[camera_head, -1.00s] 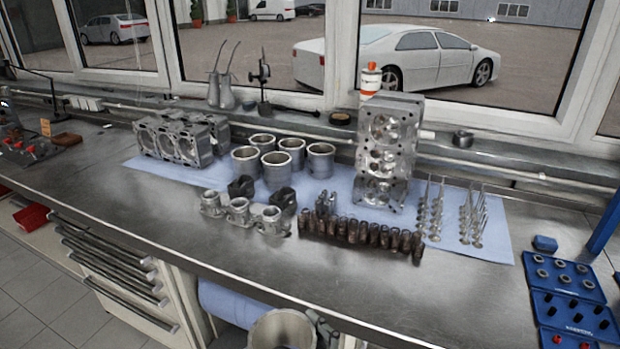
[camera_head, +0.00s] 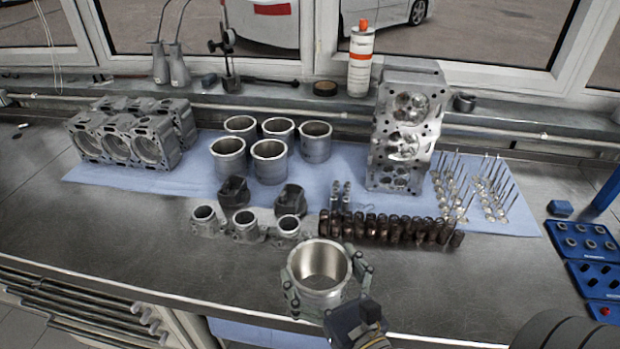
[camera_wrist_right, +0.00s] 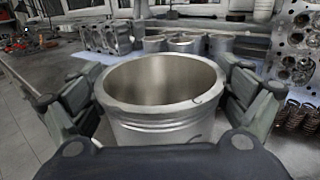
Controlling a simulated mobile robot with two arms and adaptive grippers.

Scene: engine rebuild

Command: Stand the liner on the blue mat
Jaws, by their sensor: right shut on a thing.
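My right gripper (camera_head: 326,283) is shut on a grey metal liner (camera_head: 318,297), one finger on each side of its wall. The liner is upright with its open mouth up, over the front edge of the bench in the head view. It also fills the middle of the right wrist view (camera_wrist_right: 160,128), between the fingers (camera_wrist_right: 160,100). The blue mat (camera_head: 205,168) lies farther back on the bench. Several similar liners (camera_head: 269,163) stand upright on it in a cluster. I cannot tell the held liner's exact height above the bench. My left gripper is out of view.
Engine blocks (camera_head: 130,140) stand on the mat's left, and a tall cylinder head (camera_head: 404,130) stands right of the liners. Mat space between blocks and liners is clear.

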